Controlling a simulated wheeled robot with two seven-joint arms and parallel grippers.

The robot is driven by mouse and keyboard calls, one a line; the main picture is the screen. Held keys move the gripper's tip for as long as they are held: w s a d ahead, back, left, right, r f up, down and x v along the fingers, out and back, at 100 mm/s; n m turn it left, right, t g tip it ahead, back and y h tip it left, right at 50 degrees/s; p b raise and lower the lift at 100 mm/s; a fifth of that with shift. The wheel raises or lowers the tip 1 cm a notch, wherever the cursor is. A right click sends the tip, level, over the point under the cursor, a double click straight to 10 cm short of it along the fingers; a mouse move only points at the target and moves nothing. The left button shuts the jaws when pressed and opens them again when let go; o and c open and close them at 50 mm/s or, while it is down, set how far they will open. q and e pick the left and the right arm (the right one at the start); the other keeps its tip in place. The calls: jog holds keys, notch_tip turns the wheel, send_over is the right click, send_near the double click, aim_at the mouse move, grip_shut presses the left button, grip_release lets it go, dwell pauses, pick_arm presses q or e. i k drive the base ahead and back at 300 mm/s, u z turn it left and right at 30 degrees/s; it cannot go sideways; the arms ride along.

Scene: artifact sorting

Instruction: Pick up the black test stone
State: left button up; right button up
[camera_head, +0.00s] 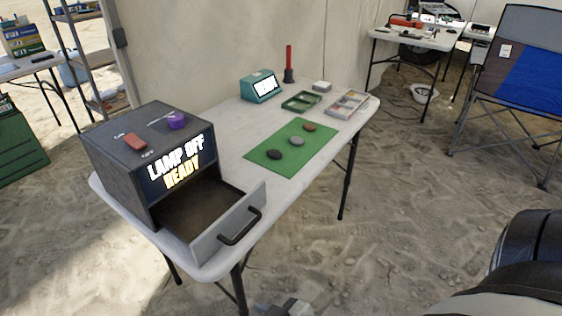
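The black test stone (274,155) lies at the near left end of a green mat (268,166) on the white folding table (240,179). A grey stone (297,141) and a reddish-brown stone (310,127) lie farther along the mat, apart from it. Neither gripper's fingers show. A dark and beige part of my own body fills the lower right corner. A small grey piece is cut off by the bottom edge, and I cannot tell what it is.
A grey box (105,158) reading "LAMP OFF READY" has its empty-looking drawer (228,222) pulled out, left of the mat. Behind the mat are a teal device (250,93), green tray (290,107), compartment tray (338,113) and red-topped stand (289,76).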

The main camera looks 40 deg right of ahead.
aim_at(274, 153)
jog(key=k, duration=0.35)
jog(key=z, duration=2.35)
jog(key=i, duration=2.4)
jog(key=u, duration=2.15)
